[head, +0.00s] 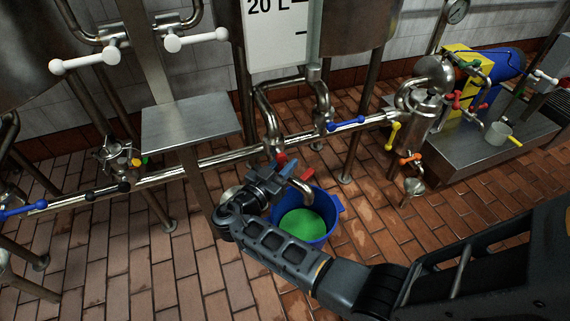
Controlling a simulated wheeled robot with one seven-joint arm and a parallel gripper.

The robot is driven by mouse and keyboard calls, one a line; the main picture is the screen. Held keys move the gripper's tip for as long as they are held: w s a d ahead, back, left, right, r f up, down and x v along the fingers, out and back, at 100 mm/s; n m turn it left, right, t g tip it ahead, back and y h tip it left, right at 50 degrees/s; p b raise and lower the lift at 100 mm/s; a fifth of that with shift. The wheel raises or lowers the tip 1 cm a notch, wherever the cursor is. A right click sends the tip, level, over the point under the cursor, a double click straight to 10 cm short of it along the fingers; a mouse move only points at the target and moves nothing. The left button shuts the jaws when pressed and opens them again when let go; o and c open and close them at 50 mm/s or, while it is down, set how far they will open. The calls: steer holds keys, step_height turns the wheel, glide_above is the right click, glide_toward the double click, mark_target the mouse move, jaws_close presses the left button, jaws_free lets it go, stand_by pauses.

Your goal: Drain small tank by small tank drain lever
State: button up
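A metal tank with a "20 L" gauge (277,35) stands at the top centre, cut off by the frame edge. Pipes run down from it to low fittings. Two red levers show there: one (281,159) just above my gripper, another (308,175) on a short outlet pipe (301,187) over a blue bucket. I cannot tell for sure which is the small tank drain lever. The blue bucket (333,228) holds green liquid (303,223). My gripper (284,172) is close to both red levers, left of the outlet pipe. I cannot tell whether its fingers are apart or touching anything.
A long horizontal pipe (180,172) runs behind my gripper, with blue levers (347,124) and black knobs. A steel step (190,122) stands to the left. A pump bench (470,160) with several coloured levers is at right.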

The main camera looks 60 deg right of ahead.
steer(key=shift+c, duration=0.5)
jaws_close()
steer(key=shift+w+a+f+m+y+b, duration=0.15)
steer(key=shift+a+m+y+b, duration=0.1)
steer(key=shift+m+y, duration=0.25)
steer(key=shift+w+a+m+y+b, duration=0.1)
steer(key=shift+a+m+y, duration=0.15)
steer(key=shift+y, duration=0.45)
steer(key=shift+o, duration=0.5)
jaws_free()
